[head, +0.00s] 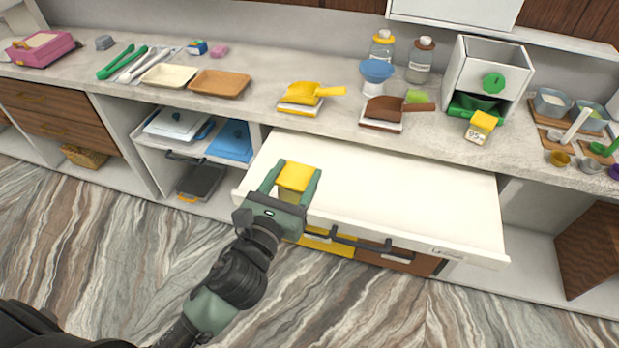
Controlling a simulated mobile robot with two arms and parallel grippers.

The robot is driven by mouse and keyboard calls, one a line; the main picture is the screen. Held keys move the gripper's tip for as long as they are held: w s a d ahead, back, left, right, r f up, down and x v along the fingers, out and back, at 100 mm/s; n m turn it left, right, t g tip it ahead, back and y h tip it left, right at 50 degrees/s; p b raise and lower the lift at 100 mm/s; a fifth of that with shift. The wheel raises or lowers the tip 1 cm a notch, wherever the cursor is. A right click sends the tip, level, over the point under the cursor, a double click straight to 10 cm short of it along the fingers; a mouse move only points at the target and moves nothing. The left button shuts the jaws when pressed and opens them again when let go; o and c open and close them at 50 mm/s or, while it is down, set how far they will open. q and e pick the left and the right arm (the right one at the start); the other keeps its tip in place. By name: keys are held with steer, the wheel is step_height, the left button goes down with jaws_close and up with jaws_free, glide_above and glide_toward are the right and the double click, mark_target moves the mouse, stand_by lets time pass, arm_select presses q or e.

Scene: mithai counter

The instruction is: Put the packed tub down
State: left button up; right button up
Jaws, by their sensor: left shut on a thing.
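My left gripper (293,180) is shut on a small tub with a yellow lid (296,170). The tub's lid faces up, and its pale body shows only partly between the green fingers. The tub appears over the left part of a white pulled-out surface (400,190) below the counter. I cannot tell whether it touches that surface. My right gripper is not in view.
The white pulled-out surface is bare.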

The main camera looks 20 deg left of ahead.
arm_select(q)
steer(key=w+a+r+y+b, duration=0.1)
steer(key=w+a+r, duration=0.1)
steer(key=w, duration=0.8)
steer(key=w+a+r+b, duration=0.2)
steer(key=w+a, duration=0.1)
steer(key=w, duration=0.6)
steer(key=shift+n, duration=0.4)
steer(key=shift+d+f+b, duration=0.1)
steer(key=shift+f+b, duration=2.5)
steer(key=shift+f, duration=7.1)
steer(key=shift+f, duration=0.15)
steer(key=o, duration=1.6)
